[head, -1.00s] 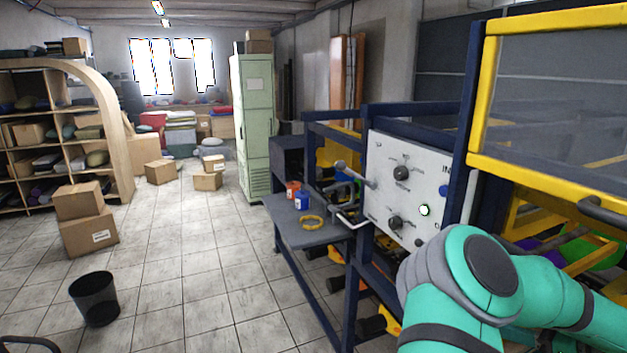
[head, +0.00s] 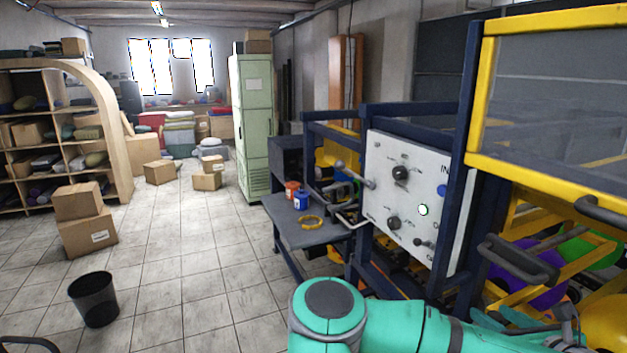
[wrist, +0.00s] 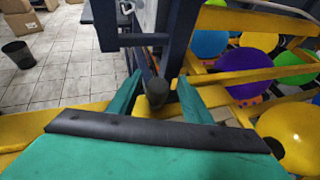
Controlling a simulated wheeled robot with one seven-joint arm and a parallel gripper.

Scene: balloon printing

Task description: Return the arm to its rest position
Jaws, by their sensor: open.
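My teal arm (head: 400,325) reaches across the lower right of the head view, with its rounded elbow near the bottom middle. In the wrist view my gripper (wrist: 160,77) has its two teal fingers spread apart. A dark rounded knob or handle end (wrist: 157,92) shows between the fingers. I cannot tell how far beyond them it is, and nothing is seen clamped. The blue and yellow printing machine, with its white control panel (head: 408,190), stands right beside the arm.
Yellow bars and balloons, such as a purple one (wrist: 245,68) and a yellow one (wrist: 288,135), lie close to my gripper. A grey side table (head: 290,228) holds small pots and a yellow ring. A black bin (head: 94,298) stands left; the tiled floor between is open.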

